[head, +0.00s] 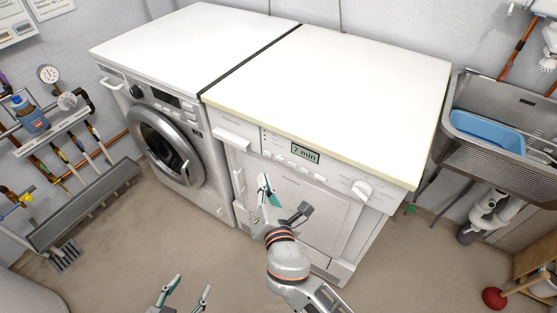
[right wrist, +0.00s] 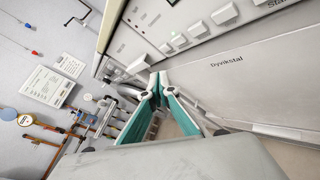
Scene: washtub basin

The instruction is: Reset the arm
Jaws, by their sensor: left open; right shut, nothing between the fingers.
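My right arm reaches in from the bottom of the head view. Its gripper (head: 264,184) is in front of the white dryer (head: 330,75), near the left part of its front. In the right wrist view the right gripper (right wrist: 158,82) has its teal-padded fingers together at the tips, with nothing between them. My left gripper (head: 187,290) is low at the bottom edge of the head view, over the floor, with its two fingers apart and empty. Most of the left arm is out of view.
A washing machine (head: 165,135) with a round door stands left of the dryer. A metal sink (head: 500,155) with a blue tub (head: 487,131) is at the right. Pipes and a grey trough (head: 85,205) line the left wall. A red plunger (head: 495,298) is on the floor. The machine tops are clear.

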